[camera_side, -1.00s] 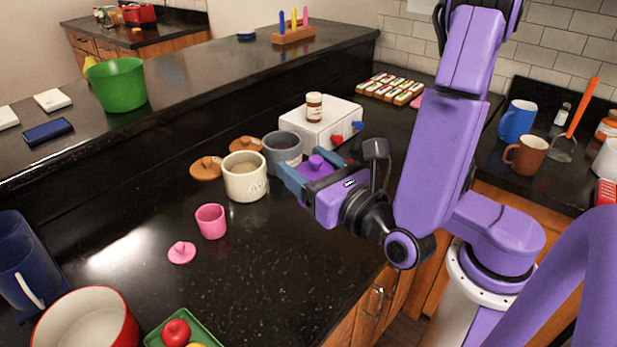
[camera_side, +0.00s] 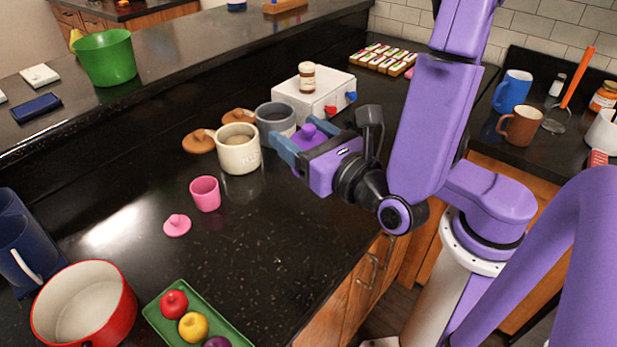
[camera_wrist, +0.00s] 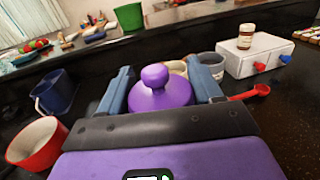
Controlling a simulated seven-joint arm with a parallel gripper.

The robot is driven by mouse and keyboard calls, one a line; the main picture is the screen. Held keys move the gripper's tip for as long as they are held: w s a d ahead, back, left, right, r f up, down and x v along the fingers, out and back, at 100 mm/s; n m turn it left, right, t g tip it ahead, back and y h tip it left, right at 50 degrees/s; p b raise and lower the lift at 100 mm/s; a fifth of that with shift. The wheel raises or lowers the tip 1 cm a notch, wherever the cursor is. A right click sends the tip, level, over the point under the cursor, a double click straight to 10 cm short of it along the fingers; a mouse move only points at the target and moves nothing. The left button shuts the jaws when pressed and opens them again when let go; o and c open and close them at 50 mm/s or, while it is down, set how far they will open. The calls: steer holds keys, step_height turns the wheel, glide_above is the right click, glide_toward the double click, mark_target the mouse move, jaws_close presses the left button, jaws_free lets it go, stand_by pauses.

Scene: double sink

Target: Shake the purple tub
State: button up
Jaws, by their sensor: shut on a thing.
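The purple tub (camera_wrist: 160,93) is between the two blue fingers of my gripper (camera_wrist: 161,72) in the wrist view. Its domed lid with a round knob is on and faces the camera. In the side view my gripper (camera_side: 306,142) is shut on the tub, and the lid's purple knob (camera_side: 309,130) shows between the fingers. Most of the tub's body is hidden by the fingers and palm. I cannot tell from these views how far the tub is above the counter.
A grey pot (camera_side: 275,118) and a cream pot (camera_side: 239,152) stand just left of my gripper. A white box (camera_side: 315,97) with a bottle on top is behind. A pink cup (camera_side: 205,194) and red pot (camera_side: 84,304) are nearer.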

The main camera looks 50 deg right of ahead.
step_height(320, 180, down, 5)
steer(key=shift+r, duration=0.15)
step_height(320, 180, up, 5)
steer(key=shift+r, duration=0.1)
steer(key=shift+f, duration=2.65)
steer(key=shift+r, duration=0.15)
